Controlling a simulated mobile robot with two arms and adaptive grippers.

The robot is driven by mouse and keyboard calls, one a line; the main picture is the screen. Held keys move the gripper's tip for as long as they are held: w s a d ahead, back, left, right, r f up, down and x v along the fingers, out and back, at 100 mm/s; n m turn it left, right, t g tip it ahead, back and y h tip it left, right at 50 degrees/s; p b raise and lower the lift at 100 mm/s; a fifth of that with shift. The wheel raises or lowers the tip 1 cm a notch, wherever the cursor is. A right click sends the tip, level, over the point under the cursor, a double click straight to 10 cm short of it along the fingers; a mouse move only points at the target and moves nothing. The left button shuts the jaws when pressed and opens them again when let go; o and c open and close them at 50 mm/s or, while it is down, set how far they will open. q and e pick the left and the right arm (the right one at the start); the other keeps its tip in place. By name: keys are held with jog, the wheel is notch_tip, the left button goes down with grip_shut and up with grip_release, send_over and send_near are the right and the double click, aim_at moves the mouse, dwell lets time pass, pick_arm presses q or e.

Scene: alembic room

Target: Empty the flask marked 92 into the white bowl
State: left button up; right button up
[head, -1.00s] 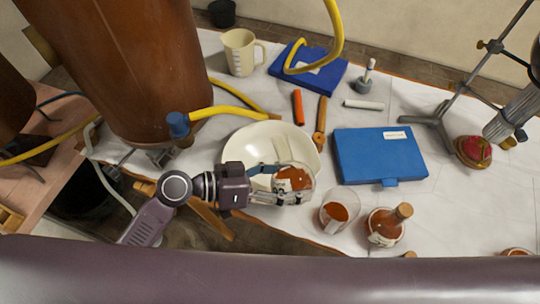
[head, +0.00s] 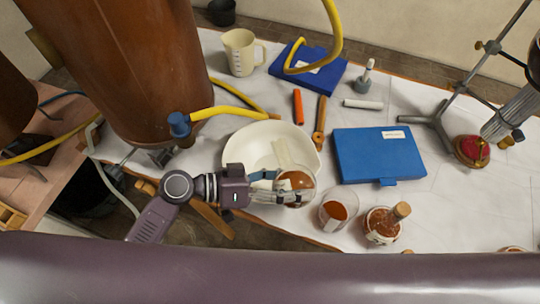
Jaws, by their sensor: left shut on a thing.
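My left gripper (head: 280,187) is shut on a round glass flask (head: 299,181) with brown-orange liquid, at the front right rim of the white bowl (head: 239,148). The flask looks tipped toward the bowl. A pale strip (head: 283,151) shows over the bowl's inside; I cannot tell whether it is the flask's neck, its label or something else. No number can be read on the held flask. I cannot make out liquid in the bowl. My right gripper is not in view.
A glass with brown liquid (head: 338,210) and a corked flask (head: 381,226) stand just right of my gripper. A blue case (head: 378,155) lies behind them. A large brown vessel (head: 125,70) with a yellow hose (head: 228,112) stands left. A cream jug (head: 239,52) is at the back.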

pick_arm(q)
jog(key=shift+s+d+n+h+p, duration=0.3)
jog(key=shift+n+h+p, duration=0.25)
jog(key=shift+n, duration=0.25)
dwell(0.5)
jog(key=shift+s+f+n+g+h+p, duration=0.15)
jog(key=shift+s+n+g+h+p, duration=0.15)
jog(key=shift+n+g, duration=0.3)
dwell(0.6)
jog(key=shift+w+a+n+h, duration=0.3)
jog(key=shift+w+n, duration=0.35)
jog(key=shift+n, duration=0.15)
jog(key=shift+w+a+r+n+h+b, duration=0.1)
jog(key=shift+n+h+b, duration=0.3)
jog(key=shift+n, duration=0.4)
jog(key=shift+w+r+n+h+b, duration=0.1)
jog(key=shift+n+h+b, duration=0.15)
jog(key=shift+n+b, duration=0.4)
dwell(2.6)
jog(key=shift+r+n, duration=0.15)
jog(key=shift+n, duration=0.1)
dwell(0.4)
